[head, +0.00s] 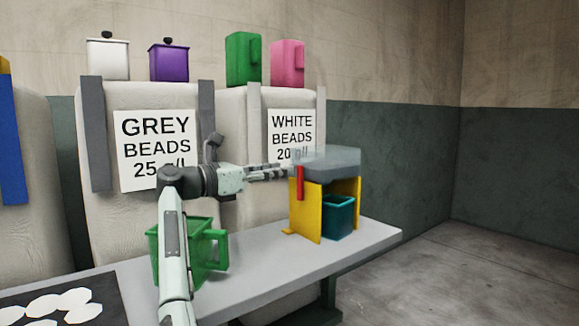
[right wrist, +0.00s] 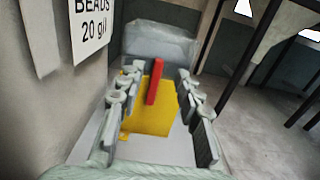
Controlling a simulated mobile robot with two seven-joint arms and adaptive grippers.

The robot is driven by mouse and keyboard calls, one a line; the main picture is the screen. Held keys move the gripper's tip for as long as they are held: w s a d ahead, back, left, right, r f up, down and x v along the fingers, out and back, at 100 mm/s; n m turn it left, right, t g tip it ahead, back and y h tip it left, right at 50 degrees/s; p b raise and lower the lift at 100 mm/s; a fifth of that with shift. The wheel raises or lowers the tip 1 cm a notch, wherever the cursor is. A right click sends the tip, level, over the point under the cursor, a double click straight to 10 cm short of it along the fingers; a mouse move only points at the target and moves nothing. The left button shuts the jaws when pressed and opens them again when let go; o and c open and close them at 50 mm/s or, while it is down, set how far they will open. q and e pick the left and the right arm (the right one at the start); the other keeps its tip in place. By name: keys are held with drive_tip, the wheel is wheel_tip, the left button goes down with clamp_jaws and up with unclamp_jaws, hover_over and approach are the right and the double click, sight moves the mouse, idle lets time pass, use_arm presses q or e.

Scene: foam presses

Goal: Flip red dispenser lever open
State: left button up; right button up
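The dispenser (head: 307,210) has yellow side panels and a translucent grey hopper (head: 334,160) on top. Its red lever (head: 300,183) hangs down along the near yellow panel. A teal container (head: 338,217) stands under the hopper between the panels. My right gripper (head: 284,172) is at the lever's upper left in the head view. In the right wrist view its fingers (right wrist: 157,108) are spread wide, with the red lever (right wrist: 153,82) between them and a little beyond. No contact with the lever shows. My left gripper is not in view.
A green handled jug (head: 187,250) stands on the grey bench (head: 270,285) behind my right arm. A dark mat with white discs (head: 60,305) lies at the left. Large sacks labelled grey beads and white beads stand behind. Bench space between jug and dispenser is clear.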

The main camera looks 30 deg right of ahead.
sight(298, 167)
drive_tip(key=d, duration=0.5)
drive_tip(key=shift+w+p, duration=0.2)
drive_tip(key=shift+p, duration=0.15)
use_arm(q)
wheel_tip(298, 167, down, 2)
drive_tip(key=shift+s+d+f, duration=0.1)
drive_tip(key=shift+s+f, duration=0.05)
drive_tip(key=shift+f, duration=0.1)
use_arm(e)
clamp_jaws()
